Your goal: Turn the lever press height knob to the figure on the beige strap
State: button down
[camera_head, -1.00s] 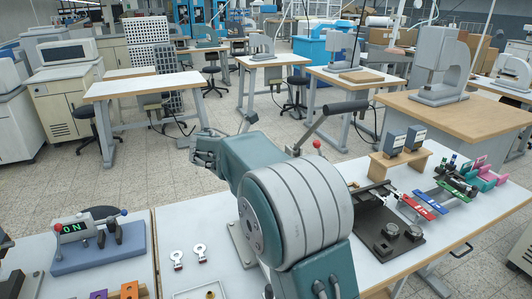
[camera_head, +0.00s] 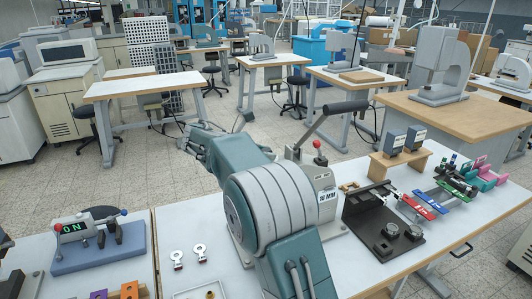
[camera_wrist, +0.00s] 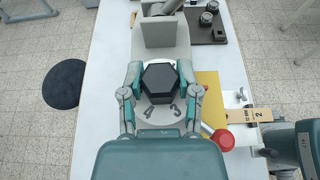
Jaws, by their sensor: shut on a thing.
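The lever press (camera_head: 322,187) stands behind my arm in the head view, with a black-handled lever, a red ball and an "MM" label. In the wrist view its black hexagonal knob (camera_wrist: 160,77) sits on a pale dial (camera_wrist: 161,112) with the figures 4 and 3 showing on the near side. My gripper (camera_wrist: 160,80) is shut on the knob, one finger on each side. In the head view my arm hides the knob and fingers. The beige strap (camera_wrist: 258,115) lies right of the knob in the wrist view and bears a 2.
A red ball (camera_wrist: 223,138) and yellow plate (camera_wrist: 209,88) are close to my right finger. A black fixture (camera_head: 385,225) and coloured straps (camera_head: 440,195) are on the table's right. My arm link is near the strap.

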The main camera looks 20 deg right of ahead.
jog(key=shift+f, duration=0.1)
jog(key=shift+c, duration=1.5)
grip_release()
jog(key=shift+w+a, duration=0.1)
jog(key=shift+w, duration=0.05)
jog(key=v, duration=1.2)
